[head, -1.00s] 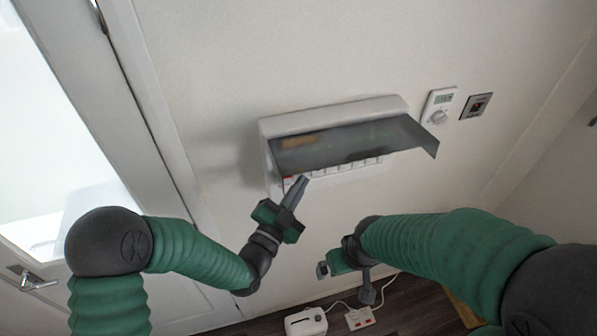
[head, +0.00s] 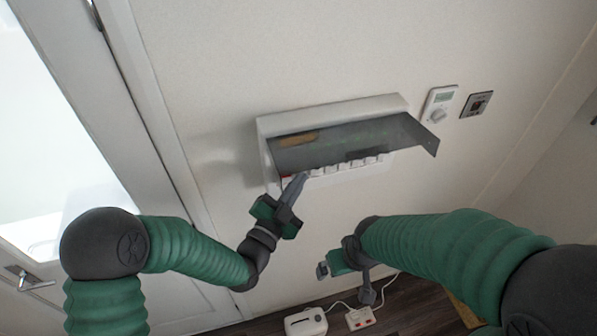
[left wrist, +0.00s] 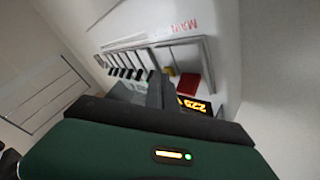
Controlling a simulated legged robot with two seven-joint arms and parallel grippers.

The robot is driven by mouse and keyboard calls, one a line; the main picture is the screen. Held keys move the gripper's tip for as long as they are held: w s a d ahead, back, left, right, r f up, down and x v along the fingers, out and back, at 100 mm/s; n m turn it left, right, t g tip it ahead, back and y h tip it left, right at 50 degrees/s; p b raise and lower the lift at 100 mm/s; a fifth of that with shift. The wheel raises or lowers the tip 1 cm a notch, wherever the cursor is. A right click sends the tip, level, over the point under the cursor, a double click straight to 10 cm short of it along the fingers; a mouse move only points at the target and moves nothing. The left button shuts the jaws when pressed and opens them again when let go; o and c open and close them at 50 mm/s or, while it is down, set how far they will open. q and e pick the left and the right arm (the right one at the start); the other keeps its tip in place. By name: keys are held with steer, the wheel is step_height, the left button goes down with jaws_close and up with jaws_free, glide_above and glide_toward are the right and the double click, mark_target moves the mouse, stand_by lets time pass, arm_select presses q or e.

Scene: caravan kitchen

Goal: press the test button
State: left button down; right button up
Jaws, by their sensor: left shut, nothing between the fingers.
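The fuse box (head: 268,128) is on the wall with its smoky cover (head: 345,143) lifted. A row of white switches (head: 345,166) shows under the cover. My left gripper (head: 301,178) is shut and empty, its tips at the left end of the row. In the left wrist view, the shut fingers (left wrist: 150,92) point at the panel, beside a red switch (left wrist: 188,86) and a small yellow button (left wrist: 168,71). The fingers partly hide the panel, so contact cannot be told. My right gripper (head: 340,265) hangs below the box, away from it.
A lit orange readout (left wrist: 192,104) is below the red switch. A thermostat (head: 439,105) and a small wall plate (head: 477,104) are right of the box. A door (head: 120,150) stands at left. A white appliance (head: 306,322) and a socket strip (head: 360,318) lie on the floor.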

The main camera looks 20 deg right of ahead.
arm_select(q)
steer(key=shift+d, duration=0.1)
steer(key=shift+w, duration=0.15)
stand_by(0.4)
steer(key=shift+s+b, duration=0.4)
steer(key=shift+s, duration=0.2)
steer(key=s+b, duration=0.1)
steer(key=s, duration=0.5)
steer(key=shift+b, duration=0.4)
